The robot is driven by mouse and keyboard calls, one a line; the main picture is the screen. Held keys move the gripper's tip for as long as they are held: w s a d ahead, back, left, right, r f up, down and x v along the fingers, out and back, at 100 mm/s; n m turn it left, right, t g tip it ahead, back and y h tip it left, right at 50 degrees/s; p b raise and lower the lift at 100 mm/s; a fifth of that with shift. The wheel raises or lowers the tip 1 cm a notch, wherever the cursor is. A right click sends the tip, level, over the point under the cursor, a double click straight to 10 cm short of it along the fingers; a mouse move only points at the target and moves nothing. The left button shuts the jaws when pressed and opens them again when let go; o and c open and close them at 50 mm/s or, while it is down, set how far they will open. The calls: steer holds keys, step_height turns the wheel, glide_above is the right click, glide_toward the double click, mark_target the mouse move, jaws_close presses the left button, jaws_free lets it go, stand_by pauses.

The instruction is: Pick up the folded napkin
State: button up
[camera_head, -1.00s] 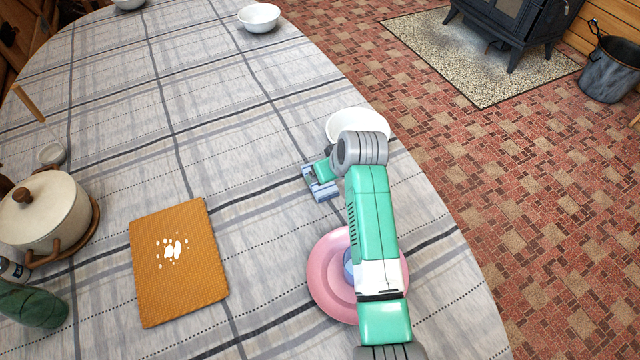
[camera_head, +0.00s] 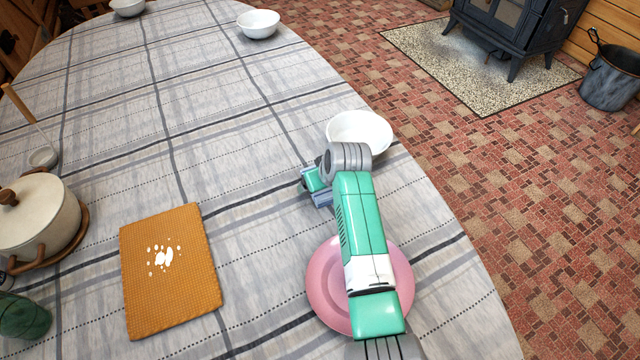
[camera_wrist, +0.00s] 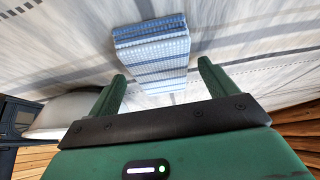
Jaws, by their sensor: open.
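The folded napkin (camera_wrist: 152,50) is a thick blue-and-white checked cloth lying on the tablecloth in the wrist view. My gripper (camera_wrist: 162,72) is open and empty, its green fingers apart. The napkin lies beyond the fingertips, roughly in line with the gap between them, and I see no contact. In the head view my gripper (camera_head: 313,186) is low over the table, left of a white bowl. There a blue-grey patch beside it may be the napkin, but my arm hides most of that spot.
A white bowl (camera_head: 360,130) stands near the table edge, close to my wrist. A pink plate (camera_head: 325,285) lies under my arm. An orange mat with white spots (camera_head: 170,285), a lidded pot (camera_head: 38,218) and a green bottle (camera_head: 22,318) are left. The middle cloth is clear.

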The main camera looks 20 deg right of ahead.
steer(key=shift+f, duration=0.25)
steer(key=c, duration=1)
step_height(320, 180, up, 11)
steer(key=p, duration=0.4)
steer(key=shift+f, duration=0.2)
steer(key=shift+c, duration=0.2)
